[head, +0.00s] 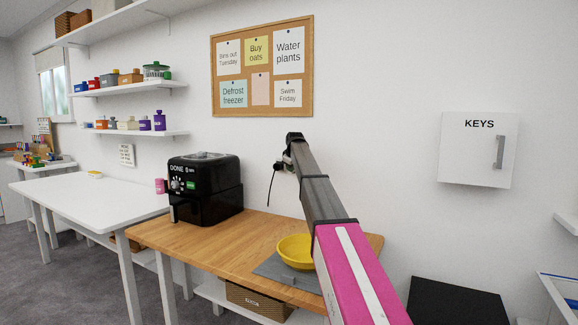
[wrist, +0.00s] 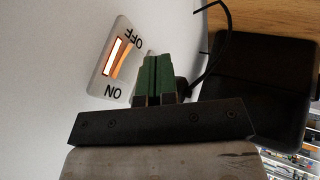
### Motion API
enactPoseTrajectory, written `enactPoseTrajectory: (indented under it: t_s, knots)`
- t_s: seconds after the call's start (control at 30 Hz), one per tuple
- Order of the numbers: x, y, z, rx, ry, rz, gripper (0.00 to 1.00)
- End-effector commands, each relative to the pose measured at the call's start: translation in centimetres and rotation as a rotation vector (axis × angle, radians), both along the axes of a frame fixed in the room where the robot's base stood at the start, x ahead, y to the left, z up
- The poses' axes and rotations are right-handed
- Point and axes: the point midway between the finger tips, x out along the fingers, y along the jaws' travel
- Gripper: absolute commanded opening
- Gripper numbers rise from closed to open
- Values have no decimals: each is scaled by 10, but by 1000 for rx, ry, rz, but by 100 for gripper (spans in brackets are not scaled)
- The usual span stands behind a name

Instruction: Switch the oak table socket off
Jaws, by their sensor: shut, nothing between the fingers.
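The oak table socket's switch plate (wrist: 118,60) is on the white wall in the wrist view, left of my fingers. It is a pale plate with OFF and ON printed upside down. Its rocker (wrist: 115,56) shows orange with a bright white strip; I cannot tell for sure which side is pressed. My gripper (wrist: 157,62) has its green fingers shut and empty, close beside the plate; contact cannot be told. A dark plug and cable (wrist: 222,40) show behind the fingers. In the head view my gripper (head: 284,165) is at the wall above the oak table (head: 185,232), largely hidden by my arm.
A notice board (head: 262,20) hangs above, and a KEYS cabinet (head: 475,155) is at right.

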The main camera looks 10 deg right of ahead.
Motion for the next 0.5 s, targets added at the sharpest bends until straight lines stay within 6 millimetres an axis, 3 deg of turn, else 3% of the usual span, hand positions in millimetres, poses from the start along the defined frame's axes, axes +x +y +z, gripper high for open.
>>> enactPoseTrajectory:
  t_s: [0.17, 0.5]
  knots:
    - [12, -8, -2, 0, 1, 1, 0]
    - [13, -9, -2, 1, 0, 2, 0]
